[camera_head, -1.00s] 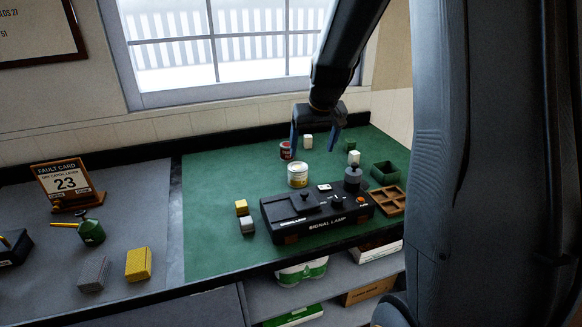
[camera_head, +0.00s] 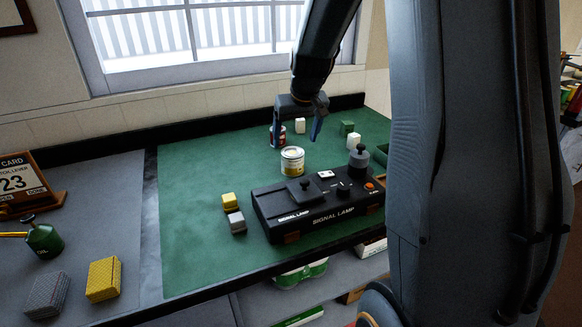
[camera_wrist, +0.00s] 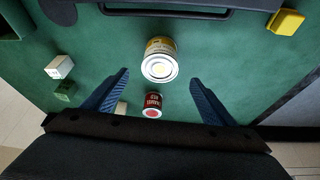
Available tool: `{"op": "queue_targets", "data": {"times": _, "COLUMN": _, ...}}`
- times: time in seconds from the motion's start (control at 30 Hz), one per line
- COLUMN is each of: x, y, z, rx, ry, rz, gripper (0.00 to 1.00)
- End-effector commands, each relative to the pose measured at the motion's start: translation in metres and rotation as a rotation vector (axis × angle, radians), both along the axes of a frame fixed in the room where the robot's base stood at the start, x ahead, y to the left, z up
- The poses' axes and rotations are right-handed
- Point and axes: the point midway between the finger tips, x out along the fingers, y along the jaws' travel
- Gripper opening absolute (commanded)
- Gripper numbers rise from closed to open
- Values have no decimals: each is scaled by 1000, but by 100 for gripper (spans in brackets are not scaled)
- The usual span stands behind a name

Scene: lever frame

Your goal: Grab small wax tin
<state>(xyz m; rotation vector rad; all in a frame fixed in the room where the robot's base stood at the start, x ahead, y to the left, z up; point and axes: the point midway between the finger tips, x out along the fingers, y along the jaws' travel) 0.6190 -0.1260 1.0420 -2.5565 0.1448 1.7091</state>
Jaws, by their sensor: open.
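Two tins stand upright on the green mat. The larger is cream and yellow with a pale lid (camera_head: 292,161); the smaller is red (camera_head: 280,137), behind it. Their labels are too small to read, so I cannot tell which is wax. My gripper (camera_head: 296,139) is open and empty above the mat, its fingers pointing down near both tins. The left finger partly covers the red tin. In the wrist view, the red tin (camera_wrist: 153,106) shows between the finger lines of my gripper (camera_wrist: 159,79), and the yellow tin (camera_wrist: 160,62) lies beyond the fingertips.
A black signal lamp box (camera_head: 315,215) stands in front of the tins. Yellow (camera_head: 229,200) and grey (camera_head: 236,221) blocks sit at its left. White blocks (camera_head: 300,125) and a green block (camera_head: 347,127) stand behind. The mat's left part is clear.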

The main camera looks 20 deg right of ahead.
Motion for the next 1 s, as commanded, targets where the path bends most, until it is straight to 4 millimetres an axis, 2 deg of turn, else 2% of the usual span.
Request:
{"op": "queue_targets", "data": {"times": 0.47, "x": 12, "y": -1, "z": -35, "rx": 0, "ry": 3, "rz": 1, "gripper": 79}}
{"op": "queue_targets", "data": {"times": 0.8, "x": 23, "y": -5, "z": -70, "rx": 0, "ry": 2, "rz": -1, "gripper": 79}}
{"op": "queue_targets", "data": {"times": 1.0, "x": 28, "y": -5, "z": -78, "rx": 0, "ry": -1, "rz": -2, "gripper": 79}}
